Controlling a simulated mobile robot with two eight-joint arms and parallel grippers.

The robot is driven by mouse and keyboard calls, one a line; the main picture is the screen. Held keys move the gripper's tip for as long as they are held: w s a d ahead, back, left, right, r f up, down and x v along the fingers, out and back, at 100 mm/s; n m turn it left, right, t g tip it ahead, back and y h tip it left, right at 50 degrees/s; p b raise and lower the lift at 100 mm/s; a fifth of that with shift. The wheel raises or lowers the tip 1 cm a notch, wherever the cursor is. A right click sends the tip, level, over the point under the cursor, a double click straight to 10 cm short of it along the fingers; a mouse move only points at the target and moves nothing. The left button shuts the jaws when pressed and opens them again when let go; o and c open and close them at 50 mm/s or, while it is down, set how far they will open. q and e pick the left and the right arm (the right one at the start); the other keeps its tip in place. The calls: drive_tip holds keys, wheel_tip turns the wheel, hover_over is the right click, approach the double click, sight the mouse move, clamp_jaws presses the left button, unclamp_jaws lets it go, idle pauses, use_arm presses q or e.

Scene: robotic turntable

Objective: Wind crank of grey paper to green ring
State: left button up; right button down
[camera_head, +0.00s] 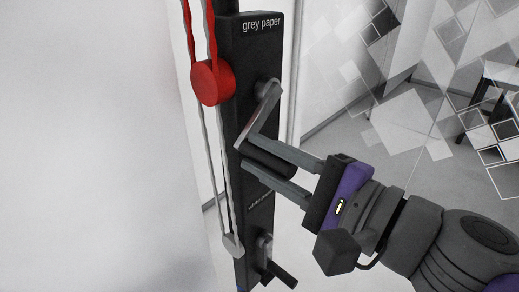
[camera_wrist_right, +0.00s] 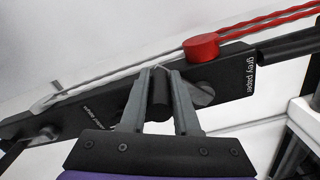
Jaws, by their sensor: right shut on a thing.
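The crank labelled grey paper has a grey arm (camera_head: 262,108) on the upper part of a black upright post (camera_head: 248,52). The arm slants down and left from its hub to a black handle (camera_head: 268,162). My right gripper (camera_head: 252,154) is shut on this handle, with one finger on each side. In the right wrist view the black handle (camera_wrist_right: 160,95) stands between both fingers (camera_wrist_right: 160,75). I see no green ring in either view. My left gripper is not in view.
A red round pulley (camera_head: 212,83) with red cords sits left of the crank; it also shows in the wrist view (camera_wrist_right: 202,46). Grey cords run down to a grey pointed piece (camera_head: 232,246). A second crank (camera_head: 277,268) is lower on the post. A white wall fills the left.

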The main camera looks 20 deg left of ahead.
drive_tip(key=shift+w, duration=0.2)
drive_tip(key=c, duration=1)
unclamp_jaws()
drive_tip(key=shift+d, duration=0.1)
drive_tip(key=o, duration=0.3)
drive_tip(key=shift+w, duration=0.25)
drive_tip(key=shift+o, duration=0.2)
drive_tip(key=shift+s, duration=0.15)
drive_tip(key=shift+s, duration=0.1)
drive_tip(key=shift+d+f, duration=0.1)
drive_tip(key=shift+d, duration=0.45)
drive_tip(key=v, duration=0.9)
drive_tip(key=shift+s+d+b, duration=0.3)
drive_tip(key=shift+b, duration=0.05)
